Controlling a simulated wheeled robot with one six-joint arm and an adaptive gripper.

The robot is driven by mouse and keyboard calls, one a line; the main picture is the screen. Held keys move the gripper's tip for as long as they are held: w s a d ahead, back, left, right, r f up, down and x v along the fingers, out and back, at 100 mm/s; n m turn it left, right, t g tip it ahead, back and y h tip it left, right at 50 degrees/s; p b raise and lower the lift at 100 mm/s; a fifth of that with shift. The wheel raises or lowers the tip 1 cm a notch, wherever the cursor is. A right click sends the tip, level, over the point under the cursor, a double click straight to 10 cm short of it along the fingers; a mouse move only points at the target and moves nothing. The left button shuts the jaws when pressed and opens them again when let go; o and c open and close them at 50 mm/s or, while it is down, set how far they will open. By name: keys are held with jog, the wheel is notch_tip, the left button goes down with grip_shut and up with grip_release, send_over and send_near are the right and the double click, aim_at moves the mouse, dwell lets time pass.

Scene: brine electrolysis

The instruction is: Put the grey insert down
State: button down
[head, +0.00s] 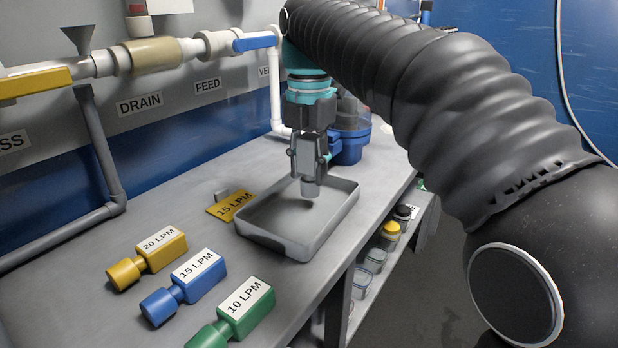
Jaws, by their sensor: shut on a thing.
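The grey insert (310,187) is held in my gripper (308,160), with its narrower round end pointing down. My gripper is shut on it, and the fingers hide part of its sides. The insert hangs over the shallow grey tray (263,240), near the tray's back half. I cannot tell whether its lower end touches the tray floor, but a gap seems to show.
A yellow "15 LPM" tag (229,206) lies left of the tray. Yellow (150,258), blue (184,288) and green (233,312) inserts lie at the front left. A blue vessel (350,143) stands behind my gripper. Pipes (98,66) run along the wall. Jars (375,259) sit on a lower shelf.

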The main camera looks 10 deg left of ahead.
aim_at(310, 137)
jog(key=shift+f, duration=1)
jog(key=shift+f, duration=0.2)
jog(key=c, duration=0.7)
grip_release()
jog(key=shift+c, duration=0.2)
jog(key=shift+r, duration=0.1)
notch_tip(310, 137, up, 6)
jog(key=shift+f+p, duration=0.15)
jog(key=shift+p, duration=0.35)
jog(key=shift+r, duration=1)
jog(key=shift+d, duration=0.1)
